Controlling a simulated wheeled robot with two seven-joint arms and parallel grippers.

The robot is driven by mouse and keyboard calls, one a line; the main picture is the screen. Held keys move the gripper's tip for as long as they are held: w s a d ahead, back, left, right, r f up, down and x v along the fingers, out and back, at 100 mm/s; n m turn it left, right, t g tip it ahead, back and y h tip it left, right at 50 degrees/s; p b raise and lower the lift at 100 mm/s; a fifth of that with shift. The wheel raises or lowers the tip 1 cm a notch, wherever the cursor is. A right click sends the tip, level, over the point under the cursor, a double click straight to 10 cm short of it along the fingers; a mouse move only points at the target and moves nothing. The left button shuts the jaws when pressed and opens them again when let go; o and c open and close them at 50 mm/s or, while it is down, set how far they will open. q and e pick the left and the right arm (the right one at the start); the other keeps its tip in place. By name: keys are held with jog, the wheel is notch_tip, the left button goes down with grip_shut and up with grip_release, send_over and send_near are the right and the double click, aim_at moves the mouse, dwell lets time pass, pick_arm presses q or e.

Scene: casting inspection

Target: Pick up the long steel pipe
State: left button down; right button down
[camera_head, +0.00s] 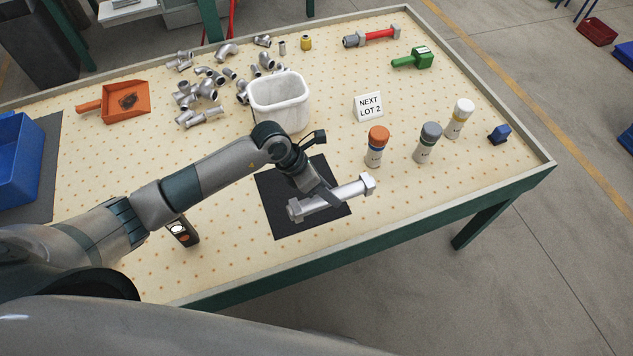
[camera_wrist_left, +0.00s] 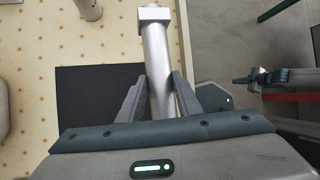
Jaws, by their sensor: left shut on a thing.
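The long steel pipe (camera_head: 345,195) is a silver tube with a blocky fitting at each end. My left gripper (camera_head: 325,196) is shut on it near the middle, over the black mat (camera_head: 277,215). The pipe lies slanted in the picture, its right end past the mat's right edge. How high it is above the mat is hard to tell. In the left wrist view the pipe (camera_wrist_left: 157,65) runs up from between the fingers of the left gripper (camera_wrist_left: 160,98). What looks like my right gripper (camera_wrist_left: 262,78) shows small at the right there; its fingers are unclear.
A white bin (camera_head: 280,103) stands behind the mat, beside several loose pipe fittings (camera_head: 205,85). Orange-, grey- and white-capped bottles (camera_head: 376,150) (camera_head: 428,145) (camera_head: 458,122) and a lot sign (camera_head: 368,107) stand to the right.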

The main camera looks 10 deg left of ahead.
pick_arm(q)
jog(key=shift+s+d+r, duration=0.3)
jog(key=shift+d+r, duration=0.1)
jog(key=shift+d, duration=0.25)
